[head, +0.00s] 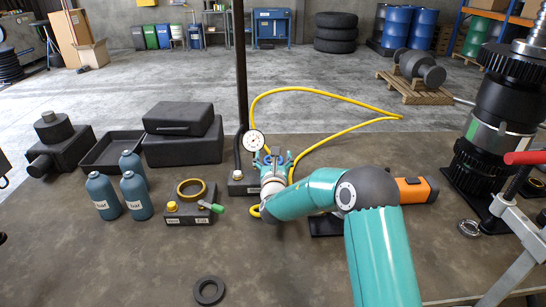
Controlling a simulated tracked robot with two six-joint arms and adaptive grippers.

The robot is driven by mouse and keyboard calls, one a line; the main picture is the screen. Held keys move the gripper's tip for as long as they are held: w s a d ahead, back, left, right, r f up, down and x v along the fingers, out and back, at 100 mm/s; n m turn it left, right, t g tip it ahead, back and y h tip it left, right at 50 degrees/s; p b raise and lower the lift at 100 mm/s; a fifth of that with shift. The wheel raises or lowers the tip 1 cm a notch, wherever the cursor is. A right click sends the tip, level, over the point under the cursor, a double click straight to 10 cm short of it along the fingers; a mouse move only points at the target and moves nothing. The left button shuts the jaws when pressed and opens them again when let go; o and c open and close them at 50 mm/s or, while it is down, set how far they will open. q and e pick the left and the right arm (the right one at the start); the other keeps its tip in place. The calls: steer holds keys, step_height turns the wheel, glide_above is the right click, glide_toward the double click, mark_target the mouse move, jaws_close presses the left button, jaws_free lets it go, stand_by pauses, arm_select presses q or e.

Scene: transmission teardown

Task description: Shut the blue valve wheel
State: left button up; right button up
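My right gripper (274,160) reaches over the bench from the lower right and points away from me at the gauge block. Small blue parts (273,155) show around its fingertips, and I cannot tell which belong to the blue valve wheel and which to the gripper. Most of the wheel is hidden behind the wrist and fingers, so its turn and the grip are unclear. The dark valve block (240,185) shows left of the wrist, with a white-faced gauge (253,140) above it. My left gripper is not in view.
A yellow hose (330,140) loops behind the wrist. An orange-ended tool (415,190) lies right. The front bench is mostly clear around a black ring (209,299).

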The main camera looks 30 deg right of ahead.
steer(key=c, duration=1)
steer(key=shift+o, duration=0.2)
steer(key=shift+f+m+g+h+b, duration=0.15)
steer(key=shift+m+g+h+b, duration=0.4)
steer(key=shift+h+b, duration=0.3)
steer(key=shift+s+d+m+g+h+b, duration=0.15)
steer(key=shift+m+g+h+b, duration=0.8)
steer(key=shift+m, duration=0.1)
steer(key=shift+s+m+g+h+b, duration=0.1)
steer(key=shift+m+g+h+b, duration=0.2)
steer(key=shift+m+g+h, duration=0.4)
steer(key=shift+s+d+m+g+h, duration=0.1)
steer(key=shift+m+g+h, duration=0.3)
steer(key=shift+g, duration=0.3)
steer(key=shift+s+d+m+g+h, duration=0.1)
steer(key=shift+m+g+h, duration=0.25)
steer(key=shift+g, duration=0.35)
steer(key=shift+r, duration=0.2)
steer(key=o, duration=1.1)
steer(key=shift+c, duration=0.2)
steer(key=shift+a, duration=0.1)
